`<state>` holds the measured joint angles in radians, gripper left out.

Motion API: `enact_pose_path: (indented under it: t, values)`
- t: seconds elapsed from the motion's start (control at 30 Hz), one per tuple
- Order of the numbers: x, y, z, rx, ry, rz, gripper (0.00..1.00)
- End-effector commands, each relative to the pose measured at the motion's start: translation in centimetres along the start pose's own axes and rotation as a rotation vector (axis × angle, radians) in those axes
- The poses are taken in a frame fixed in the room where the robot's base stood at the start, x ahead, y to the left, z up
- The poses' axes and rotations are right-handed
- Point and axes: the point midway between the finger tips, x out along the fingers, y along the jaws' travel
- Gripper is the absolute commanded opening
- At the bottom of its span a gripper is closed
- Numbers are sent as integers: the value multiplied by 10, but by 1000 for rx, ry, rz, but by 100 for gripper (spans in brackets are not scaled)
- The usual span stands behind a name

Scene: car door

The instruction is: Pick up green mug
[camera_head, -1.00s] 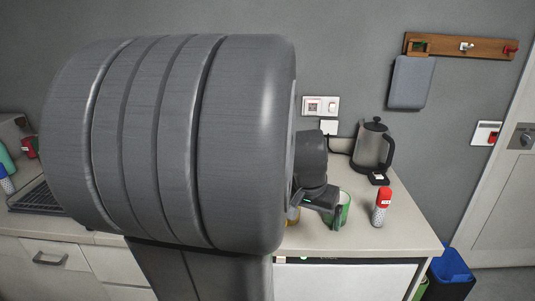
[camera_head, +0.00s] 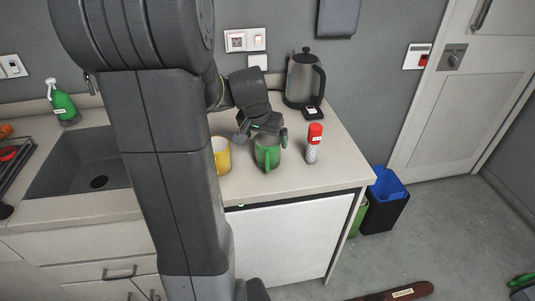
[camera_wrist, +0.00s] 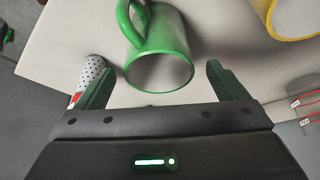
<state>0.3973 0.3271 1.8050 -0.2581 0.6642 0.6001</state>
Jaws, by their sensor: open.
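The green mug (camera_head: 267,155) stands on the counter, between a yellow mug and a red-capped bottle. In the wrist view the green mug (camera_wrist: 163,52) shows its open rim and its handle, which points to the upper left. My gripper (camera_head: 263,133) is above and right beside the green mug. In the wrist view my gripper (camera_wrist: 158,85) is open, with its two fingers apart and the mug's rim between and just beyond the tips. Whether a finger touches the mug cannot be told.
A yellow mug (camera_head: 221,156) stands close left of the green mug. The red-capped bottle (camera_head: 314,144) stands to the right and a kettle (camera_head: 304,80) behind. A sink (camera_head: 84,163) is at left. The counter's front edge is close to the mugs.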

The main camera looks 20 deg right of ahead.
Motion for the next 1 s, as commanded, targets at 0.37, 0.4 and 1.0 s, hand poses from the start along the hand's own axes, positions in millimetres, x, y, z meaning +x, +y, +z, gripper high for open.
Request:
enact_pose_path:
  t: [0.37,0.4,1.0]
  values:
    - [44,2,5,0,-3,1,93]
    - [47,2,5,-1,-3,1,93]
    - [51,1,5,-1,-1,-1,38]
